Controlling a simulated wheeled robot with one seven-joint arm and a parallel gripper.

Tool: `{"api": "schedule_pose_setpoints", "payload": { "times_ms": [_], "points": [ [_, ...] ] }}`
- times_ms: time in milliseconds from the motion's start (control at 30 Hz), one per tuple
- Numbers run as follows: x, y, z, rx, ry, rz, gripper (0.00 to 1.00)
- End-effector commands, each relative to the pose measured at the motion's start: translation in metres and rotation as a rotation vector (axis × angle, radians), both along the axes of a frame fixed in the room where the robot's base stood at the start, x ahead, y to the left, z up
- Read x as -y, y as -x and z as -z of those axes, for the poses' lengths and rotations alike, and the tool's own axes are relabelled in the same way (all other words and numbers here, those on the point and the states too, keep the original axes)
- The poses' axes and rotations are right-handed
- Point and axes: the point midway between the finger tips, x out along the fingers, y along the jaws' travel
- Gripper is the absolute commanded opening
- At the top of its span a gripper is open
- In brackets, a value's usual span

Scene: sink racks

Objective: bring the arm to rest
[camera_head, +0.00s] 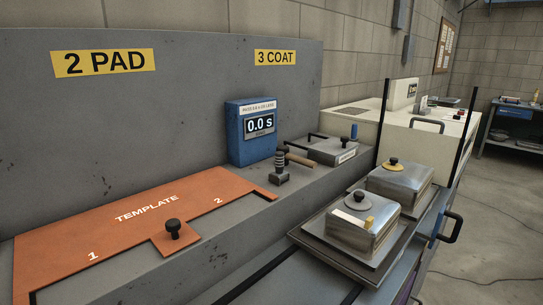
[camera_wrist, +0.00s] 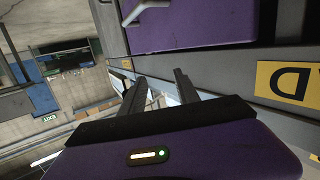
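My gripper (camera_wrist: 160,77) shows only in the wrist view. Its two dark fingers stand apart, with nothing held between them. The wrist view is tilted, with a wall panel bearing a yellow label (camera_wrist: 288,82) at the right and the room's floor and far furniture at the left. My gripper touches nothing that I can see. No part of my arm is visible in the camera_head view.
In the camera_head view, an orange template (camera_head: 100,238) lies on the grey bench. A blue timer (camera_head: 251,132) reads 0.0 s. Two metal boxes (camera_head: 345,232) (camera_head: 400,187) with knobs stand at the right, near a cream machine (camera_head: 425,140). Floor (camera_head: 490,235) shows at far right.

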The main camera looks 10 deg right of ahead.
Motion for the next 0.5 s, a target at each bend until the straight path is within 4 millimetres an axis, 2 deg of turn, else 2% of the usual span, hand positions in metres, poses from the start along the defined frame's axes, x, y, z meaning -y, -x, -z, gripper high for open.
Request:
{"api": "schedule_pose_setpoints", "payload": {
  "times_ms": [33, 267, 500],
  "points": [
    [-0.017, 0.023, 0.002, -0.015, -0.005, -0.027, 0.38],
    [-0.076, 0.112, -0.006, -0.047, -0.025, -0.132, 0.38],
    [-0.119, 0.201, -0.042, -0.076, -0.045, -0.224, 0.38]
  ]
}}
